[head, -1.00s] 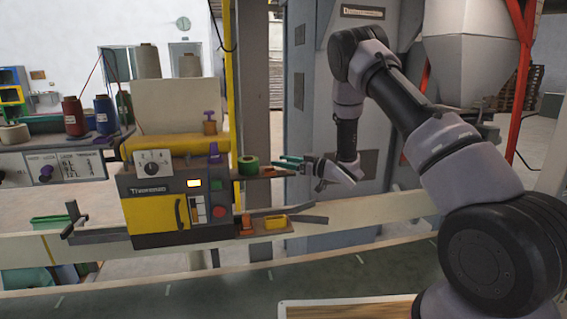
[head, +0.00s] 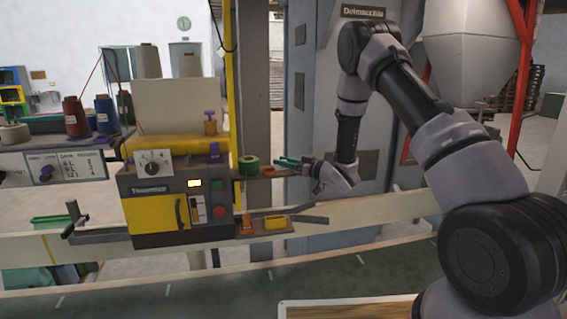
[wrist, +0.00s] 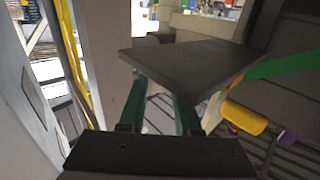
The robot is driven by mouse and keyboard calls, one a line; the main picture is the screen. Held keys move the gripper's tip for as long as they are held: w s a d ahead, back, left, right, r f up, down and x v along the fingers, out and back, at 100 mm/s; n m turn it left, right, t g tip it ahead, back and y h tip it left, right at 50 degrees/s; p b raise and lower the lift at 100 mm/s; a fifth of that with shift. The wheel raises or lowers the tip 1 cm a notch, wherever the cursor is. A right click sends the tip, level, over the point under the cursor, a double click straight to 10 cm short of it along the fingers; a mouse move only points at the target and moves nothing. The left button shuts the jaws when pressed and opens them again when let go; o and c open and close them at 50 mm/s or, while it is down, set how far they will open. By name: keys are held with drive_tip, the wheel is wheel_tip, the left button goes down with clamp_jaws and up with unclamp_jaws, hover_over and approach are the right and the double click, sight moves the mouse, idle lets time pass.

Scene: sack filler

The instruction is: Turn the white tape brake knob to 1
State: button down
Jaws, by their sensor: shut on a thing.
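The marks are too small to read, and I cannot tell whether this is the tape brake knob. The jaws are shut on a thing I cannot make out.
A red button (head: 219,212) and a green button are on the machine front. Orange and yellow parts (head: 275,222) sit on a lower shelf. A purple-topped part (head: 210,122) stands on top.

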drive_tip(key=m+t+h, duration=0.2)
drive_tip(key=m+h, duration=0.1)
drive_tip(key=m+t+h, duration=0.2)
drive_tip(key=t+h, duration=0.1)
drive_tip(key=h, duration=0.1)
drive_tip(key=shift+s+a+m+t, duration=0.1)
drive_tip(key=shift+m+t, duration=0.2)
drive_tip(key=shift+m, duration=0.1)
drive_tip(key=shift+m+t+h, duration=0.7)
drive_tip(key=shift+m+h, duration=0.7)
drive_tip(key=shift+h, duration=0.7)
drive_tip(key=c, duration=0.6)
unclamp_jaws()
drive_tip(key=s, duration=0.3)
drive_tip(key=s+d, duration=0.1)
drive_tip(key=s, duration=0.6)
drive_tip(key=shift+s+d, duration=0.3)
drive_tip(key=shift+d, duration=0.1)
